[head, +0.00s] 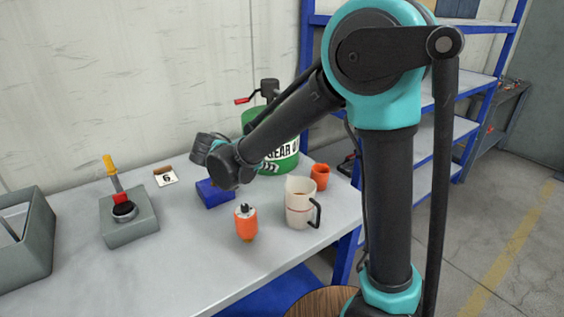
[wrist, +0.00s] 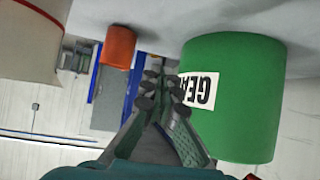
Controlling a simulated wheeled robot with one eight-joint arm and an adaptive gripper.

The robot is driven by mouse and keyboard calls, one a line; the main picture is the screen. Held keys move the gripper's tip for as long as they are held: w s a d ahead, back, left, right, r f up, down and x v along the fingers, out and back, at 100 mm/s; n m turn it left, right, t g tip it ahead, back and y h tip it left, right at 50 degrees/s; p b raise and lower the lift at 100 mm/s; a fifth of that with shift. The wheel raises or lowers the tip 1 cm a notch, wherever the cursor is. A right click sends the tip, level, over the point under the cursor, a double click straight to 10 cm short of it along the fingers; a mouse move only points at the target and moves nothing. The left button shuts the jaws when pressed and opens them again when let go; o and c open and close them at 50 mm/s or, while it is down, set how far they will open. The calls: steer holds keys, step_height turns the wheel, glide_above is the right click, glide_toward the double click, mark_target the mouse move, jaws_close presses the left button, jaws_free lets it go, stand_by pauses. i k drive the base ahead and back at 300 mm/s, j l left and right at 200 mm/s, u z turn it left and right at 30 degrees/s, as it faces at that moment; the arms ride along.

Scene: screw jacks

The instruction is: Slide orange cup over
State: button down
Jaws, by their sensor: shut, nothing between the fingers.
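The orange cup (head: 320,177) stands on the table near its right edge, behind a cream mug. It also shows in the wrist view (wrist: 118,47), beyond my fingertips and a little to their left, with a clear gap. My gripper (wrist: 158,85) is shut and empty. Its fingers show in the wrist view between the orange cup and a green drum. It touches neither, as far as I can see. In the head view my arm reaches over the table, and the fingers are hard to make out there.
The cream mug (head: 300,203) stands close in front of the cup. The green drum (head: 274,160) is behind, partly covered by my arm. A blue block (head: 214,193), an orange-and-white bottle (head: 246,223) and a grey box with a red-and-yellow lever (head: 128,219) stand leftward.

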mark_target(320, 172)
steer(key=k+l, duration=0.15)
steer(key=k, duration=0.35)
steer(key=k+l, duration=0.2)
steer(key=k, duration=0.3)
